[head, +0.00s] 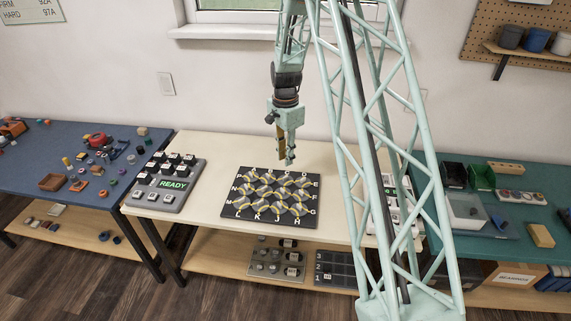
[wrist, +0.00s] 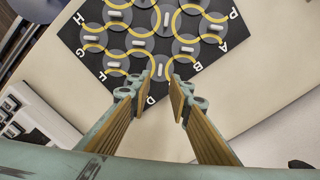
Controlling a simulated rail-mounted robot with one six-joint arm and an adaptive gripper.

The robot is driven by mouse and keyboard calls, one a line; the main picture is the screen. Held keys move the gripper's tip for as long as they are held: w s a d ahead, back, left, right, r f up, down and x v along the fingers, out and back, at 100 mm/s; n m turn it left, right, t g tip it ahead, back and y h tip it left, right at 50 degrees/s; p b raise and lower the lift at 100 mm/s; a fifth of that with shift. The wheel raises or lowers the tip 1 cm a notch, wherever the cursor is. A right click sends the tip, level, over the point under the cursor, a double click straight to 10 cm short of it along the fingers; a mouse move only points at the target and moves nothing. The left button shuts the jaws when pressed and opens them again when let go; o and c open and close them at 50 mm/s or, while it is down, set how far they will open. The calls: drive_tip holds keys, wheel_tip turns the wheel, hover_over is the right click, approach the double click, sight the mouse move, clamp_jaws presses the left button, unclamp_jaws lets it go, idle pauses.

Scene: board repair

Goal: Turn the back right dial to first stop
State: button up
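The black board (head: 229,218) with lettered edges lies on the cream table. Several grey round dials with yellow curved tracks and white handles sit on it. The back right dial (head: 302,182) is at the board's far right corner. In the wrist view it appears to be the dial (wrist: 160,72) by the letter D corner, its pale handle between the fingertips. My gripper (head: 287,161) hangs pointing down above the back right part of the board, apart from it.
A grey panel (head: 172,201) with a green READY screen and several black-topped blocks stands left of the board. A white module tray (head: 402,228) is right, partly behind my column. A lower shelf holds a grey tray (head: 262,273) and dark rack (head: 345,268). Side tables hold loose parts.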

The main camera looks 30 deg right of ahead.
drive_tip(key=shift+r, duration=1.25)
drive_tip(key=s+a+r+n+t, duration=0.1)
drive_tip(key=s+a+r+n, duration=0.25)
drive_tip(key=s+r, duration=0.45)
drive_tip(key=s+a+r+n, duration=0.2)
drive_tip(key=s+a+r, duration=0.25)
drive_tip(key=r, duration=0.65)
drive_tip(key=s+a+r+n+t, duration=0.15)
drive_tip(key=s+a+r, duration=0.35)
drive_tip(key=r, duration=0.5)
drive_tip(key=s+a+r+n, duration=0.2)
drive_tip(key=s+a+n, duration=0.1)
drive_tip(key=s, duration=0.7)
drive_tip(key=s+a+r+n+t, duration=0.1)
drive_tip(key=s+a+r+n, duration=0.2)
drive_tip(key=s, duration=0.8)
drive_tip(key=s+a+r+n, duration=0.3)
drive_tip(key=s, duration=0.8)
drive_tip(key=shift+s+n, duration=0.25)
drive_tip(key=shift+n, duration=0.05)
drive_tip(key=shift+t, duration=0.25)
